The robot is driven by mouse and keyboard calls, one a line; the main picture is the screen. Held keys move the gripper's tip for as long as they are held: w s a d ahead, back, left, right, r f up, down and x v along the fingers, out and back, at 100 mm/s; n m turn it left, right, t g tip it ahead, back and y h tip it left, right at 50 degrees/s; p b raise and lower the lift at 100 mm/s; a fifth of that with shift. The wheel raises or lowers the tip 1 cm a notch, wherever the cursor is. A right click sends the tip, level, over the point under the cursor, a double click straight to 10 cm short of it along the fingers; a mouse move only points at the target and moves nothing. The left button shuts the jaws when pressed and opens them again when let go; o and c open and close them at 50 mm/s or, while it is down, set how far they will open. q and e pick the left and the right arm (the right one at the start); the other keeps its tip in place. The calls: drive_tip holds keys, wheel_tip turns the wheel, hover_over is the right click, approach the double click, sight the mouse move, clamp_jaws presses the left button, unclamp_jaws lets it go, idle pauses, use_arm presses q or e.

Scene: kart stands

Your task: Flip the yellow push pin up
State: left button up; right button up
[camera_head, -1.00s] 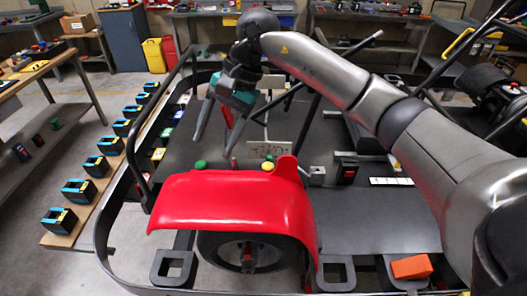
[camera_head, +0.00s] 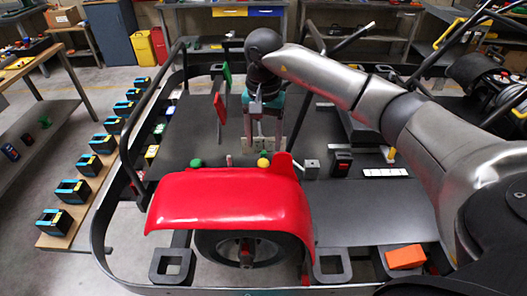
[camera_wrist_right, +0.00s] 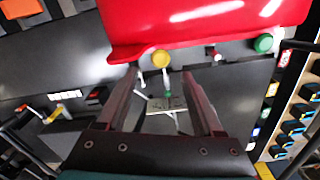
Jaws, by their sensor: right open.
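The yellow push pin (camera_head: 263,162) has a round yellow head and stands behind the red fender (camera_head: 232,200). In the right wrist view, the yellow head (camera_wrist_right: 161,58) shows close to the fender's edge (camera_wrist_right: 140,50). My right gripper (camera_head: 265,143) points down above and just behind the pin. In the wrist view, its two fingers (camera_wrist_right: 160,77) are spread, with the yellow head between and slightly beyond their tips. Nothing is held, and contact with the pin cannot be told. My left gripper is out of view.
A green knob (camera_head: 196,163) stands left of the yellow pin. A grey block (camera_head: 312,168) and a black-and-red box (camera_head: 341,162) lie to its right. Upright red (camera_head: 219,108) and green (camera_head: 226,76) plates stand behind. An orange block (camera_head: 405,258) sits at front right.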

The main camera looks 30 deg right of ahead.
sight(264, 161)
drive_tip(key=shift+f+p, duration=0.35)
drive_tip(key=shift+f, duration=2.35)
clamp_jaws()
